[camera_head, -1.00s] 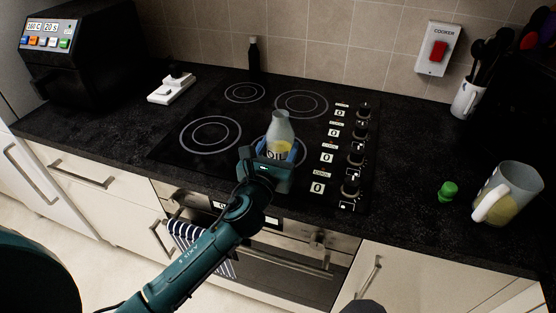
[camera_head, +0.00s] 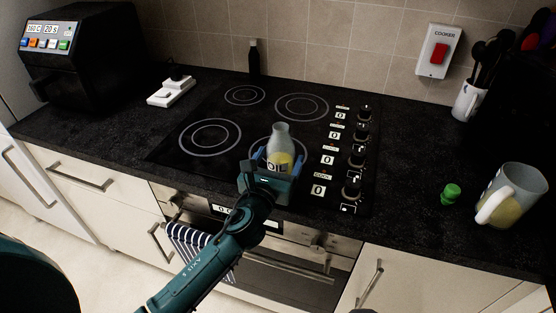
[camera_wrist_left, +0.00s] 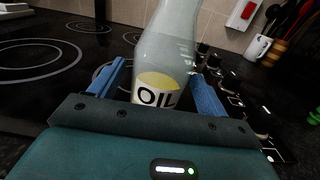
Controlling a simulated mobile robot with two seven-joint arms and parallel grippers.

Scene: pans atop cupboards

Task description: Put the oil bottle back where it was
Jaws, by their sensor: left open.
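The clear oil bottle (camera_head: 280,137), with yellow oil low in it and an "OIL" label, is upright over the front right ring of the black hob (camera_head: 235,125). Its base is hidden behind my gripper. My left gripper (camera_head: 278,160) is open, with one blue finger on each side of the bottle. In the left wrist view the bottle (camera_wrist_left: 165,60) is between the spread fingers (camera_wrist_left: 156,75), with gaps beside it. My right gripper is not in view.
A green cap (camera_head: 451,193) and a glass mug (camera_head: 517,184) with yellow liquid stand on the right worktop. Hob knobs (camera_head: 357,155) are just right of the bottle. A dark bottle (camera_head: 254,62) stands behind the hob. A striped towel (camera_head: 190,245) hangs at the oven front.

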